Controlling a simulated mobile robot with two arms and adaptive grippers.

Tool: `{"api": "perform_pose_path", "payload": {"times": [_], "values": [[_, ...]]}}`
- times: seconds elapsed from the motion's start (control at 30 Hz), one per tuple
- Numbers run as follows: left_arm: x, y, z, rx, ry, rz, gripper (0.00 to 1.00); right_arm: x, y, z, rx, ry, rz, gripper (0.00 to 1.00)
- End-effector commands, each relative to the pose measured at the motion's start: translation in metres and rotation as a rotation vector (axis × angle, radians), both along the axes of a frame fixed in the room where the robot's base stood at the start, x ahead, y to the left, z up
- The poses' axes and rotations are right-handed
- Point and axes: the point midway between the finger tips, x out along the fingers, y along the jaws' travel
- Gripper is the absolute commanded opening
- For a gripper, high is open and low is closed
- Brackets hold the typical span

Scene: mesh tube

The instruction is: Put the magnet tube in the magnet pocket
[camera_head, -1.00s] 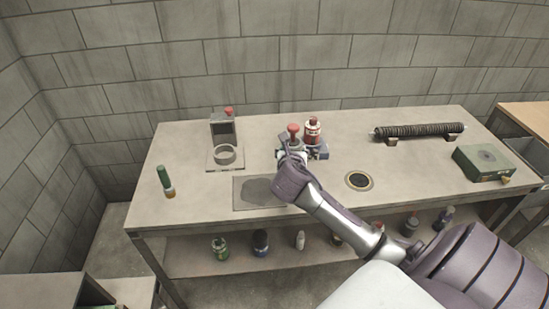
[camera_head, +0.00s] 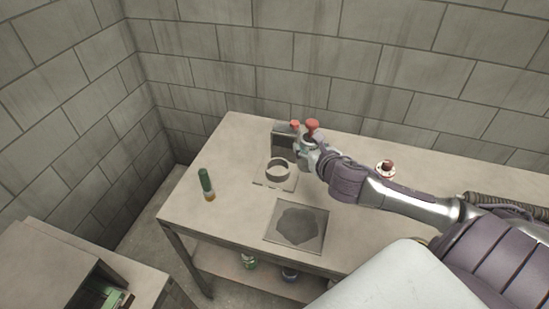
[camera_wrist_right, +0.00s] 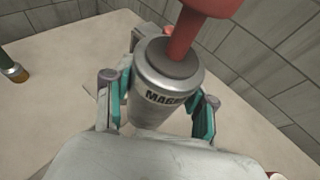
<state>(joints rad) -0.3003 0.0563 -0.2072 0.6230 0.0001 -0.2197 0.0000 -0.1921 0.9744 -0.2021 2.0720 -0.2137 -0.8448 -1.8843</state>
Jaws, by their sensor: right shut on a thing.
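The magnet tube (camera_wrist_right: 160,98) is a silver cylinder with dark lettering that begins "MAG" and a red knob on top. In the right wrist view it stands between the teal-padded fingers of my right gripper (camera_wrist_right: 160,112), which is shut on it. In the head view, its red knob (camera_head: 312,125) shows above my right gripper (camera_head: 305,150). The gripper is just right of a grey stand with an open, empty-looking ring (camera_head: 278,168), which may be the magnet pocket; no label is readable. The tube's lower end is hidden. My left gripper is not in view.
A grey upright block (camera_head: 283,143) with a small red knob stands behind the ring. A flat square plate (camera_head: 297,227) lies in front. A red-topped canister (camera_head: 386,168) is behind my forearm.

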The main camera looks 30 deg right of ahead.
Motion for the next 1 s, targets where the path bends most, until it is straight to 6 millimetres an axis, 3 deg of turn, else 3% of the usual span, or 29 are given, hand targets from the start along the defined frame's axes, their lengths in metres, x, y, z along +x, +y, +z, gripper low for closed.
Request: {"api": "perform_pose_path", "payload": {"times": [0.1, 0.23, 0.47, 0.67, 0.83, 1.0], "values": [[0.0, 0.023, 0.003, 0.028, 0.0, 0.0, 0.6, 0.026, 0.008, -0.012, 0.008, -0.008, -0.004, 0.02], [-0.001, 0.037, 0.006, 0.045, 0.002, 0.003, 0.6, 0.056, 0.018, -0.03, 0.007, -0.006, -0.003, 0.02], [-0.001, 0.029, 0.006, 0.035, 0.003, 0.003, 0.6, 0.094, 0.029, -0.055, 0.002, -0.005, -0.001, 0.02], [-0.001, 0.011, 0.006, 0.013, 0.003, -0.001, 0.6, 0.102, 0.032, -0.068, 0.001, -0.001, 0.0, 0.02], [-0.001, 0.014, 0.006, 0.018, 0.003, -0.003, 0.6, 0.101, 0.032, -0.095, 0.002, 0.0, -0.001, 0.02], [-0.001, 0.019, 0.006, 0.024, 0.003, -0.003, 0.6, 0.101, 0.031, -0.102, -0.001, -0.002, 0.0, 0.02]]}}
